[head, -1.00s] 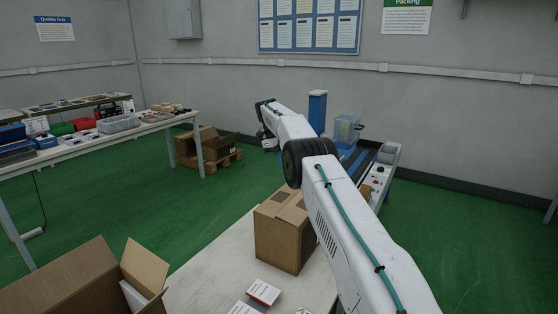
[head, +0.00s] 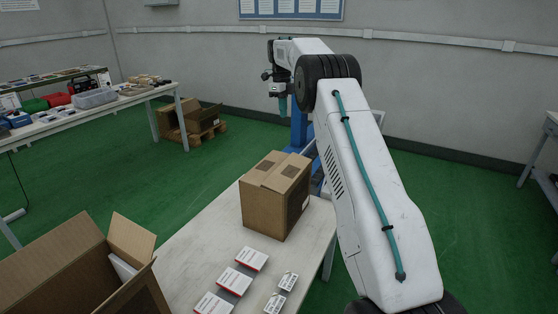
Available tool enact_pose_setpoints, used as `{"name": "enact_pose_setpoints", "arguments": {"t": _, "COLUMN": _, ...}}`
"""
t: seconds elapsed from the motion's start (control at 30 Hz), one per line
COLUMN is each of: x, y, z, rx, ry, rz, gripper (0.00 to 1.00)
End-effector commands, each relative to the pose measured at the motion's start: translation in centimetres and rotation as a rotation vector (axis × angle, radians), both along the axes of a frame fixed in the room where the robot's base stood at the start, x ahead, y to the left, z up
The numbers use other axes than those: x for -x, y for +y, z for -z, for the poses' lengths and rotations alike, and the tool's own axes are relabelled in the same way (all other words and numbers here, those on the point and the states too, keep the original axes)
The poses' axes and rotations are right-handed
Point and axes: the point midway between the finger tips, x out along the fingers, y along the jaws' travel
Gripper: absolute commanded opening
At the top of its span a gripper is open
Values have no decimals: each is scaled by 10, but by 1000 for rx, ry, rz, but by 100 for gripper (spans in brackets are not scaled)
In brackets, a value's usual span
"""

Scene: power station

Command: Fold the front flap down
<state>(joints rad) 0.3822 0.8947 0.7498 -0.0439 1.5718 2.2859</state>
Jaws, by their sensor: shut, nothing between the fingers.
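An open cardboard box (head: 55,268) stands at the lower left, partly cut off by the picture edge. One flap (head: 131,238) stands up at its far right corner, and another flap (head: 138,292) sticks out along its near right side. I cannot tell which is the front flap. A white item (head: 122,267) shows inside the box. My gripper (head: 282,106) is small in the view, pointing down with its teal fingertips shut and empty. It is high up and well beyond the open box, touching nothing visible.
A closed cardboard box (head: 262,210) stands on the pale table (head: 190,262), between my gripper and the open box. Several small white cartons (head: 236,280) lie in front of it. Another table (head: 130,100) with bins stands at the far left. Green floor lies between the tables.

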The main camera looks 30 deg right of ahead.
Motion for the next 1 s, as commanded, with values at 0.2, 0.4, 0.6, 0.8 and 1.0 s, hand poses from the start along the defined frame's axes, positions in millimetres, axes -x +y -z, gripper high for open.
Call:
{"name": "enact_pose_setpoints", "arguments": {"t": 0.2, "x": 32, "y": 5, "z": 29, "rx": -72, "ry": -114, "rz": -3, "gripper": 0}}
{"name": "enact_pose_setpoints", "arguments": {"t": 0.4, "x": 35, "y": 16, "z": 71, "rx": -96, "ry": -186, "rz": -13, "gripper": 0}}
{"name": "enact_pose_setpoints", "arguments": {"t": 0.6, "x": 26, "y": 15, "z": 82, "rx": -85, "ry": -216, "rz": -28, "gripper": 0}}
{"name": "enact_pose_setpoints", "arguments": {"t": 0.8, "x": 21, "y": 18, "z": 119, "rx": -85, "ry": -214, "rz": -27, "gripper": 0}}
{"name": "enact_pose_setpoints", "arguments": {"t": 1.0, "x": 16, "y": 21, "z": 162, "rx": -85, "ry": -213, "rz": -26, "gripper": 0}}
